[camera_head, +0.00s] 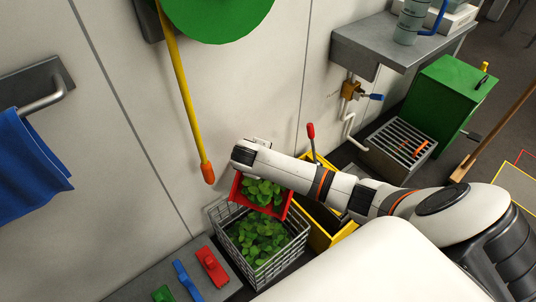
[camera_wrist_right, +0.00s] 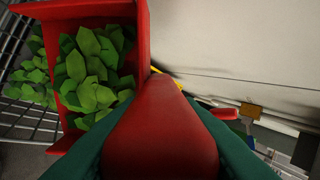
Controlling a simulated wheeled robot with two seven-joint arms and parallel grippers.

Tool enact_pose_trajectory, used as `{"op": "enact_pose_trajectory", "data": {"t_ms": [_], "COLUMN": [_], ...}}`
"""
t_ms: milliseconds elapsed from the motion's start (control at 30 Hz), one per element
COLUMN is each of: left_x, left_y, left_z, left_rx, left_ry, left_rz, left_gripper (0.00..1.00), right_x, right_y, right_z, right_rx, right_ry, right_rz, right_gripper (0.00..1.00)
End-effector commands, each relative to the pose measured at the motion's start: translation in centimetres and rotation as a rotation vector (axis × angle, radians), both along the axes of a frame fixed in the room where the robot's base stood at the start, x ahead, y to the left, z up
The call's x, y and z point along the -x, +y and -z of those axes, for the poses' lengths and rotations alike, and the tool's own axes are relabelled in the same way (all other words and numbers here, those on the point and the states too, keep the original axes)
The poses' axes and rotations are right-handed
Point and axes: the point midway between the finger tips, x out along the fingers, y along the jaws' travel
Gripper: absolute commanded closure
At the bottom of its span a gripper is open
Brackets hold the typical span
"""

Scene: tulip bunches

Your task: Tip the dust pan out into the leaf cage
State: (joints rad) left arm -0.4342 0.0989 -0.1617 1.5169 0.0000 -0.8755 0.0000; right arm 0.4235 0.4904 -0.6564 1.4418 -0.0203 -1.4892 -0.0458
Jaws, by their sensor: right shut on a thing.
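The red dust pan (camera_head: 289,205) is tilted above the grey wire leaf cage (camera_head: 284,262), with green leaves (camera_head: 263,192) still on it. More green leaves (camera_head: 256,236) lie inside the cage. My right gripper (camera_wrist_right: 160,130) is shut on the pan's red handle, with a dark green finger on each side. In the right wrist view the pan (camera_wrist_right: 142,40) holds leaves (camera_wrist_right: 95,75), and cage wires (camera_wrist_right: 35,122) show beyond it. My arm hides part of the pan in the head view. My left gripper is not in view.
A yellow bin (camera_head: 328,233) stands right beside the cage. A yellow pole (camera_head: 181,90) hangs on the wall above. Red (camera_head: 212,266), blue (camera_head: 186,280) and green (camera_head: 163,294) pieces sit on a grey ledge at the lower left. A green box (camera_head: 440,95) is farther right.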

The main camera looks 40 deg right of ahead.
Motion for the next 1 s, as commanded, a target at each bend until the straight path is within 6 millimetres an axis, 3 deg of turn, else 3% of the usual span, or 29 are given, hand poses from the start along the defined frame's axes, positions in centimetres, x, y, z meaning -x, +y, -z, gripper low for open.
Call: {"op": "enact_pose_trajectory", "data": {"t_ms": [267,667,1000], "left_x": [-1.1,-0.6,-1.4], "left_y": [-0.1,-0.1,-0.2], "left_z": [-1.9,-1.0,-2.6], "left_rx": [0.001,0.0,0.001], "left_ry": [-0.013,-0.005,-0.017], "left_rz": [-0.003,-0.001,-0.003], "left_gripper": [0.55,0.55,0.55], "right_x": [1.8,4.4,6.3], "right_y": [2.8,6.8,9.8], "right_z": [-1.0,-0.9,-0.6], "right_rx": [0.123,0.305,0.446], "right_ry": [-0.086,-0.203,-0.295], "right_rz": [-0.004,-0.002,0.0], "right_gripper": [1.0,1.0,1.0]}}
